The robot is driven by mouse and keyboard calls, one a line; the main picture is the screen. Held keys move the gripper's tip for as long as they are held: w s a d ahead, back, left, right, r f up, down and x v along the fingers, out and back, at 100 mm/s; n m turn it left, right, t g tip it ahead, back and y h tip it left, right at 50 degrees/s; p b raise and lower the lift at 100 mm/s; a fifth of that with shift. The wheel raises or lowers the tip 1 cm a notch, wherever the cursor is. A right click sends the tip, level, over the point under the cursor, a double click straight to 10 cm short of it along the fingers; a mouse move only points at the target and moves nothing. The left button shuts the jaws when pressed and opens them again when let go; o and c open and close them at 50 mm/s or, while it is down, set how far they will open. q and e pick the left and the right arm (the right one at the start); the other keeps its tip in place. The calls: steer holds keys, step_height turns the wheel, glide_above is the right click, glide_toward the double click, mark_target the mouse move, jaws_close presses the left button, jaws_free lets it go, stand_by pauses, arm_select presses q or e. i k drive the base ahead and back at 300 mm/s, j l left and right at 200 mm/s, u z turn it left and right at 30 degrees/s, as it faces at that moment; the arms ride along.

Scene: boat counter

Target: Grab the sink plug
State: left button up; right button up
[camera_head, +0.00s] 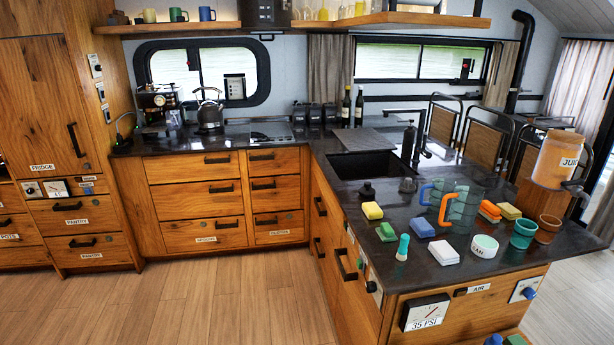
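A small black knobbed object (367,190) stands on the dark counter just in front of the sink (362,166); it looks like a plug, but it is too small to be sure. A second dark rounded piece (408,185) sits to its right, near the sink's front right corner. The sink's black basin is seen at an angle, and its bottom and drain are too dark to make out. Neither of my grippers is in the head view.
Sponges such as the yellow one (372,210), a teal-topped item (402,247), clear jugs with coloured handles (452,208), a white round can (484,246) and cups (523,233) crowd the counter's front. The wooden floor (220,300) is clear.

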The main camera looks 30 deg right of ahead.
mark_target(366, 191)
steer(key=i+z, duration=0.4)
steer(key=i+j+z, duration=0.15)
steer(key=i+z, duration=0.3)
steer(key=i+j+z, duration=0.25)
steer(key=i+z, duration=0.15)
steer(key=i+j+z, duration=0.4)
steer(key=k+l, duration=0.05)
